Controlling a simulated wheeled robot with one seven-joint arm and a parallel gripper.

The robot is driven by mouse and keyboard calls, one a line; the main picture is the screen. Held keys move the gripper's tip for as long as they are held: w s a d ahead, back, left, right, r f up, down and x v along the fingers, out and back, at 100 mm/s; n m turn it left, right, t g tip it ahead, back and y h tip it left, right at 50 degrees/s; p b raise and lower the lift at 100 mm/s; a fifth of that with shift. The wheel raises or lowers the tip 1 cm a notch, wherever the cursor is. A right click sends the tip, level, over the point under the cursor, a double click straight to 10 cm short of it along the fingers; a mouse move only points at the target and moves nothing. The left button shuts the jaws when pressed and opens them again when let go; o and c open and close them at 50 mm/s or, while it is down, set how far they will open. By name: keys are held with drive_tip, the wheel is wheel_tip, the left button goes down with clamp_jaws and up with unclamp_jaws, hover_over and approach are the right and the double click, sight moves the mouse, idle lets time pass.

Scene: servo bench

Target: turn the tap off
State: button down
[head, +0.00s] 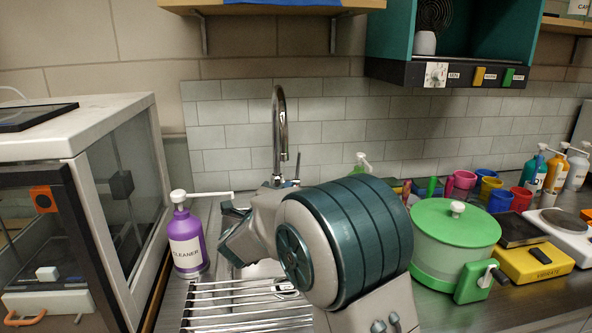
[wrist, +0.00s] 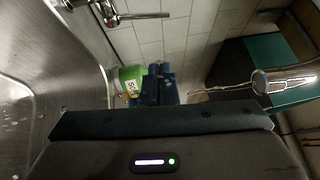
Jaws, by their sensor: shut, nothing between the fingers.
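The chrome tap (head: 279,120) rises in front of the tiled wall in the head view; my arm hides its lower part. In the wrist view, which is turned sideways, its spout end (wrist: 285,78) is at the right and a chrome lever (wrist: 145,16) shows at the top left. A thin pale streak runs left from the spout end; it may be water, but I cannot be sure. My gripper (wrist: 160,72) is shut and empty, its dark blue fingers between lever and spout in the picture, apart from the lever. In the head view my arm hides the fingertips.
A purple cleaner bottle (head: 187,240) stands left of my arm, by the metal drying rack (head: 240,305). A glass-fronted cabinet (head: 125,185) is at the left. A green pot (head: 455,235) stands at the right. A green-and-white bottle (wrist: 128,78) is behind the fingers.

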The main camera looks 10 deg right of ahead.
drive_tip(key=p, duration=0.2)
approach(298, 166)
drive_tip(key=shift+m, duration=0.3)
drive_tip(key=w+d+r, duration=0.2)
drive_tip(key=d, duration=0.1)
drive_tip(key=w+d+r, duration=0.1)
drive_tip(key=shift+w+d, duration=0.3)
drive_tip(key=shift+d, duration=0.05)
drive_tip(key=shift+w+a, duration=0.1)
drive_tip(key=shift+w, duration=0.5)
